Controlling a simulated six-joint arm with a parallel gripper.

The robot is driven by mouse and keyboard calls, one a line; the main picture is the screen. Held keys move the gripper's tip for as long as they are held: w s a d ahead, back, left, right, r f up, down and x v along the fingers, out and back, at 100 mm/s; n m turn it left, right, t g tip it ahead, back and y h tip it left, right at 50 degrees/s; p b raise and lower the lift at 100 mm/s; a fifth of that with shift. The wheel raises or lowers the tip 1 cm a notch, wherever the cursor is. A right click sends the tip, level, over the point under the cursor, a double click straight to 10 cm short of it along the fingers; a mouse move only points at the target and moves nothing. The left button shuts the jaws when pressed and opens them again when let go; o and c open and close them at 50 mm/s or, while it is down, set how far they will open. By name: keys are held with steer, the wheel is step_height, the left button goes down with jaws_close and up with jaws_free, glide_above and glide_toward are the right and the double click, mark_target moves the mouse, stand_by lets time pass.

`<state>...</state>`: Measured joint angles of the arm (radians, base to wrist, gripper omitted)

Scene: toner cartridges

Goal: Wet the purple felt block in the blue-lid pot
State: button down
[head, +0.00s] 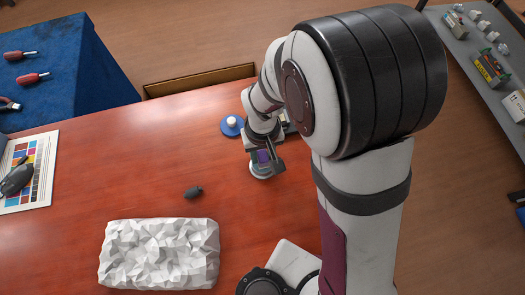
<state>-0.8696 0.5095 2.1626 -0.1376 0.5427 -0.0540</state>
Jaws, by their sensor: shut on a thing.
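My gripper (266,159) is in the upper middle of the head view, pointing down near the table's far edge. It is shut on the purple felt block (263,156), which shows as a small purple patch between the fingers. A small round pale grey pot (261,173) shows right at the fingertips, partly hidden by them. I cannot tell whether the block is inside the pot or just above it. A blue disc-shaped lid (225,130) with a white knob lies left of the gripper, apart from the pot.
A small dark grey object (194,191) and a white faceted block (160,253) lie on the red-brown table (110,200). A printed colour chart (40,150) bears a dark object at left. A blue-covered surface (75,60) holds red-handled tools. A grey shelf (470,60) stands right.

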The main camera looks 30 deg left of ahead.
mark_target(263, 154)
steer(key=shift+f, duration=0.5)
stand_by(1.0)
steer(key=shift+r, duration=0.1)
steer(key=shift+r, duration=3.45)
steer(key=w+d+r+m, duration=0.5)
steer(key=w+d+r, duration=0.5)
steer(key=w+d, duration=0.25)
steer(key=d+r+m, duration=0.4)
steer(key=d+r, duration=0.4)
steer(key=d, duration=0.4)
steer(key=shift+w+d, duration=0.25)
steer(key=shift+w, duration=0.2)
